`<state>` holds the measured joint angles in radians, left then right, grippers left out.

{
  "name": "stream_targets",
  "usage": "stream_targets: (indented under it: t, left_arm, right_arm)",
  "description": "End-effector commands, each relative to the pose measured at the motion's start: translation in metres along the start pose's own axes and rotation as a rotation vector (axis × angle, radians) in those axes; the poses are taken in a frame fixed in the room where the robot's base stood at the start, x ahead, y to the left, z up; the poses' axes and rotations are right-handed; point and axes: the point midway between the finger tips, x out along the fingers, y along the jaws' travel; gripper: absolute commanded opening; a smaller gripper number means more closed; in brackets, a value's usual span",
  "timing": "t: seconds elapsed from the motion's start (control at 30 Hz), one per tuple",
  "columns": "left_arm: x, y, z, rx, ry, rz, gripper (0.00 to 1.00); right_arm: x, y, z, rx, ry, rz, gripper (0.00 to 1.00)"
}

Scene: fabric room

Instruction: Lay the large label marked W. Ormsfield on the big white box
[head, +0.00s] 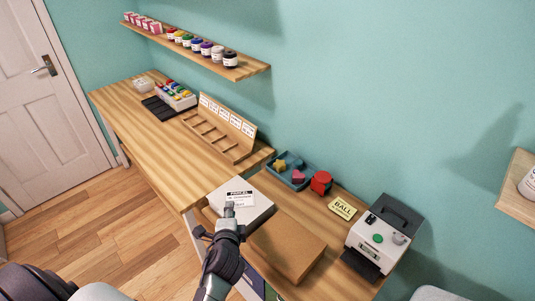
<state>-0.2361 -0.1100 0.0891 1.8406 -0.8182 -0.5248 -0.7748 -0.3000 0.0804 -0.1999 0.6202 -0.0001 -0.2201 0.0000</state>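The large white label (240,194) has a dark "PARCEL" heading and small print that looks like W. Ormsfield. It shows over the top of the big white box (262,207), which stands at the near right end of the wooden workbench. My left gripper (229,209) comes up from below, with its fingertips together at the label's lower edge, and looks shut on it. The fingers hide part of the label. I cannot tell whether the label touches the box top or is held just above it. My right gripper is out of view.
A brown cardboard box (287,247) sits just right of the white box. A wooden rack (222,128) stands behind.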

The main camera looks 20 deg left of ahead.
Motion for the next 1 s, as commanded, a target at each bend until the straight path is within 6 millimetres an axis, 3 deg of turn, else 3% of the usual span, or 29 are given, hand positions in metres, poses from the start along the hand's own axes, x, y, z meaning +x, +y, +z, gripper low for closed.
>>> stream_targets:
  t: [0.17, 0.27, 0.4, 0.6, 1.0]
  left_arm:
    - [-0.001, 0.003, 0.002, -0.017, -0.005, 0.009, 0.23]
    - [-0.013, 0.007, 0.011, -0.121, -0.027, 0.062, 0.23]
    - [-0.052, 0.026, 0.024, -0.416, -0.083, 0.243, 0.23]
    - [-0.117, 0.055, 0.021, -0.715, -0.157, 0.518, 0.23]
    - [-0.229, 0.084, 0.010, -0.931, -0.295, 0.917, 0.23]
  right_arm:
    - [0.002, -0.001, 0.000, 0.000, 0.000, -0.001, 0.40]
    - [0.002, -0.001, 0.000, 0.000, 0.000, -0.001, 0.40]
    - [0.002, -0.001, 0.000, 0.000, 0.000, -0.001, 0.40]
    - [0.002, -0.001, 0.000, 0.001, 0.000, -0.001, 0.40]
    - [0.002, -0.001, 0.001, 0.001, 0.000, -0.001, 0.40]
